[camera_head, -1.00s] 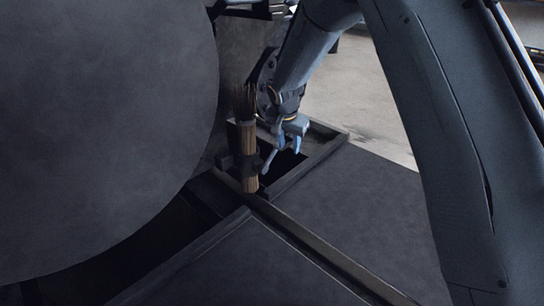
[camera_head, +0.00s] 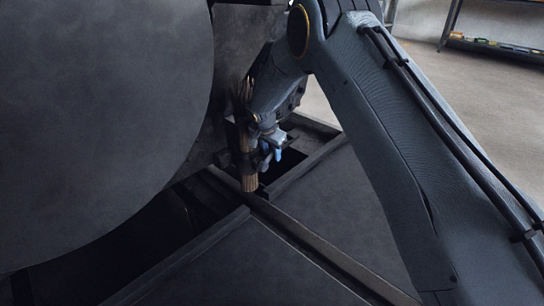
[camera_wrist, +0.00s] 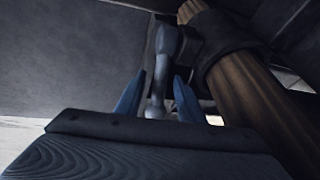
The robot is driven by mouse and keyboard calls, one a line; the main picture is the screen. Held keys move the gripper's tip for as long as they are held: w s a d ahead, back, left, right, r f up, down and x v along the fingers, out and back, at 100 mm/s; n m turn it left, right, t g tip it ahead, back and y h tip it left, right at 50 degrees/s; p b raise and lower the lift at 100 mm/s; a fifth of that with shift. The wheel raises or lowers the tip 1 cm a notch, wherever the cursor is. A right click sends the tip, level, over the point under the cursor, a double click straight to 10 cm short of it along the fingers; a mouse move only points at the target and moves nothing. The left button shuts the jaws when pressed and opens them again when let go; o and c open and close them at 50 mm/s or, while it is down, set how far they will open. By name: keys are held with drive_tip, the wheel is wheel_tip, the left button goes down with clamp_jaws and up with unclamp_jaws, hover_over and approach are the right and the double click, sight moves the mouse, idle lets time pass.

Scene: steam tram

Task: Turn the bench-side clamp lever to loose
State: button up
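The clamp lever (camera_wrist: 158,82) is a grey bar with a rounded end, seen in the wrist view. It joins a dark clamp (camera_wrist: 226,42) that wraps around a round wooden handle (camera_wrist: 255,92). My gripper (camera_wrist: 160,74) has its two blue fingers apart, one on each side of the lever; no firm grip shows. In the head view my gripper (camera_head: 271,156) is right beside the wooden handle (camera_head: 249,178), pointing down. There the lever is mostly hidden by my fingers.
A large dark round drum (camera_head: 100,130) fills the left of the head view. A dark open recess (camera_head: 283,166) lies below my gripper. Flat dark panels (camera_head: 320,215) with raised rails are in front. A shelf (camera_head: 500,46) stands far off at the upper right.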

drive_tip(key=shift+w+f, duration=0.1)
drive_tip(key=shift+f, duration=0.2)
drive_tip(key=shift+c, duration=0.4)
clamp_jaws()
